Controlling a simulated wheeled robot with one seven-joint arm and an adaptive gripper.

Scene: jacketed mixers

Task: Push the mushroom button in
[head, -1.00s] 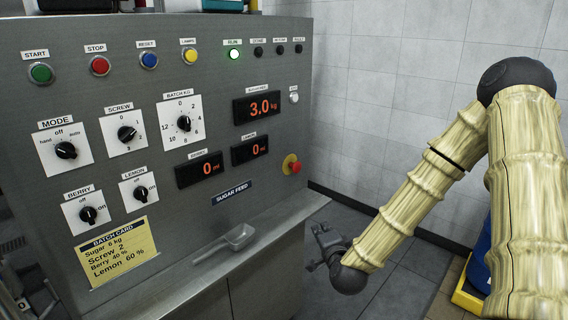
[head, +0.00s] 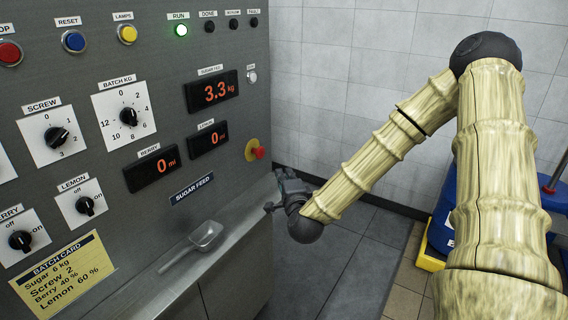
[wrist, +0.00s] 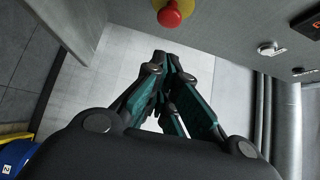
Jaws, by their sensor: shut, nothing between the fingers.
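The red mushroom button (head: 258,153) sits on a yellow round base at the right edge of the grey control panel (head: 160,190). It also shows at the top of the wrist view (wrist: 170,14). My gripper (head: 275,190) is shut and empty, a little below and to the right of the button in the head view. In the wrist view the closed fingers (wrist: 162,58) point up toward the button, with a gap between them. No contact is visible.
A metal scoop (head: 205,236) lies on the ledge below the panel. Dials and displays fill the panel's left; the sugar display (head: 213,92) reads 3.3 kg and the green RUN lamp (head: 181,30) is lit. A blue and yellow object (head: 440,230) stands behind my arm.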

